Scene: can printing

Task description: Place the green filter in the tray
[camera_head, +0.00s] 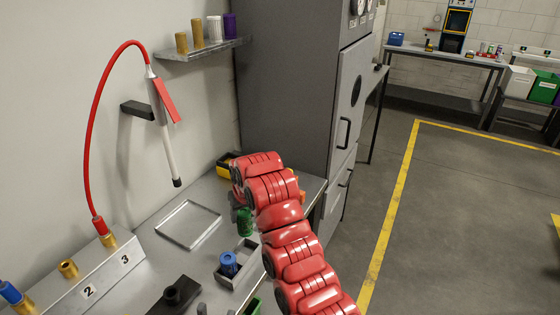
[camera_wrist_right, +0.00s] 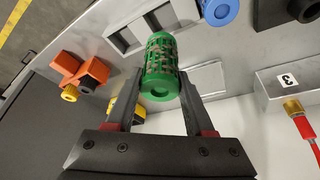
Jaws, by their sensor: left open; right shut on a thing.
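The green filter (camera_head: 245,222) is a small perforated cylinder. In the right wrist view the green filter (camera_wrist_right: 160,68) sits between the two fingers of my right gripper (camera_wrist_right: 158,82), which is shut on it. In the head view my right gripper (camera_head: 242,208) is partly hidden by its own red arm, above the bench. The grey tray (camera_head: 250,250) with compartments is just below the filter in the picture; a blue filter (camera_head: 228,262) stands in one compartment. The tray (camera_wrist_right: 113,30) shows empty compartments in the wrist view. My left gripper is not visible.
A flat metal frame (camera_head: 188,224) lies on the bench left of the filter. A numbered sloped block (camera_head: 92,278) runs along the wall. A black fixture (camera_head: 168,298) is at the front. An orange object (camera_wrist_right: 80,75) lies near the tray. A grey cabinet (camera_head: 290,80) stands behind.

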